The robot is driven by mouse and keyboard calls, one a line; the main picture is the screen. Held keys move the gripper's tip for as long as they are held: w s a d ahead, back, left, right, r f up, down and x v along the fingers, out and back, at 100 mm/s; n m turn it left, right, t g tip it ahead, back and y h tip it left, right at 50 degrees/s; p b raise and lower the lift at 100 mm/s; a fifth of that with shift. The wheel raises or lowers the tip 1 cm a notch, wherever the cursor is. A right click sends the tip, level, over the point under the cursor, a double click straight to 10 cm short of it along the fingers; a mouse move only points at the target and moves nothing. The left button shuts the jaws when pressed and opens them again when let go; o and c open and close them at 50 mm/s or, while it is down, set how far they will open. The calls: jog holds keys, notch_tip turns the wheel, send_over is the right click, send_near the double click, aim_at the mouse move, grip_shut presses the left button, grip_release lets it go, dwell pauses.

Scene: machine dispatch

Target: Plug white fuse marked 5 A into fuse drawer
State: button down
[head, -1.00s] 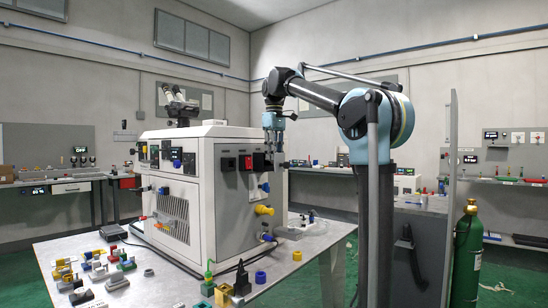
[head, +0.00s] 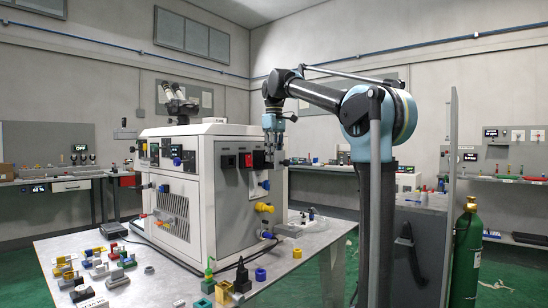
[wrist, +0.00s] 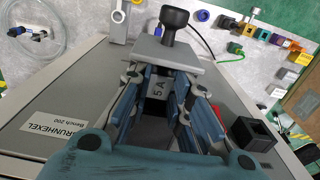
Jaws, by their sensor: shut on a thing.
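The fingers hide most of the fuse. In the head view my gripper (head: 276,146) points down beside the right-hand side of the machine (head: 232,200). Just beyond the fingertips in the wrist view is a grey plate with a black knob (wrist: 174,18), which looks like the fuse drawer (wrist: 150,48). The fingers partly cover it, and I cannot tell whether the fuse touches it.
A black square socket block (wrist: 250,135) stands out from the machine near the fingers, with a red part beside it. Several loose parts lie on the bench (head: 165,290) below.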

jog(key=shift+f, duration=0.1)
jog(key=c, duration=1.4)
grip_release()
jog(key=shift+r, duration=1.8)
